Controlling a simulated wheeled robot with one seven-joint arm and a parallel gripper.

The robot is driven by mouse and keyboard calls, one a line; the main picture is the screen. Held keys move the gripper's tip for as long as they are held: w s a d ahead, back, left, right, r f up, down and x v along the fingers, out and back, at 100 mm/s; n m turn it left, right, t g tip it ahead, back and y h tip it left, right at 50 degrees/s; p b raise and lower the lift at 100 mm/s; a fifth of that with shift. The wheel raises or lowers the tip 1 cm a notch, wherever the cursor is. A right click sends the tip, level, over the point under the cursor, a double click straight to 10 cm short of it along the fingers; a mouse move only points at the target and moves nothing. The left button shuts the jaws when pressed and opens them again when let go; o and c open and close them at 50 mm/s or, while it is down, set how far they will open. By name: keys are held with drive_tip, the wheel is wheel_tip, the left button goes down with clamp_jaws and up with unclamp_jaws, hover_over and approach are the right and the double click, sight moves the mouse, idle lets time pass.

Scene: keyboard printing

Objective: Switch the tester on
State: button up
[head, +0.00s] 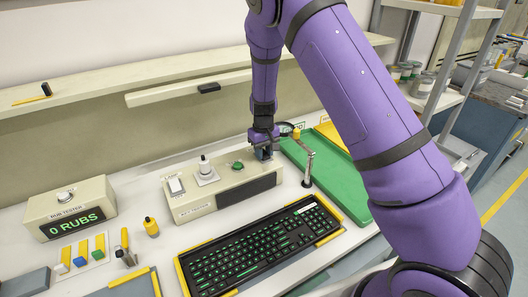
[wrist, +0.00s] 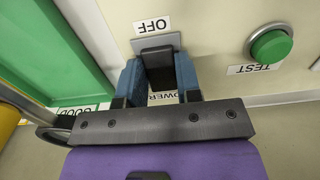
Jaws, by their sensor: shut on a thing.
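The tester is a long beige box (head: 185,207) with a dark front panel, in the middle of the bench in the head view. In the wrist view its beige face (wrist: 215,45) carries a black switch lever (wrist: 157,57) on a grey plate. An upside-down OFF label (wrist: 153,27) sits beside the plate, and a partly hidden POWER label lies between my fingers. My gripper (wrist: 158,78) has its blue fingers on either side of the lever, shut on it. In the head view my gripper (head: 264,152) is at the tester's right end.
A green TEST button (wrist: 271,44) is beside the switch. A black keyboard (head: 258,244) with lit green keys lies in front of the tester. A green board (head: 330,175) and a small post (head: 308,169) are to the right. A counter box (head: 68,208) reading 0 RUBS stands left.

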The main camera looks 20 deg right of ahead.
drive_tip(key=shift+w+g, duration=0.15)
drive_tip(key=shift+g, duration=0.45)
drive_tip(key=o, duration=0.9)
drive_tip(key=shift+r, duration=0.1)
drive_tip(key=r, duration=0.7)
drive_tip(key=w+r, duration=0.1)
drive_tip(key=r, duration=0.2)
drive_tip(key=shift+w+a+r, duration=0.1)
drive_tip(key=shift+a+r, duration=0.1)
drive_tip(key=shift+r, duration=0.15)
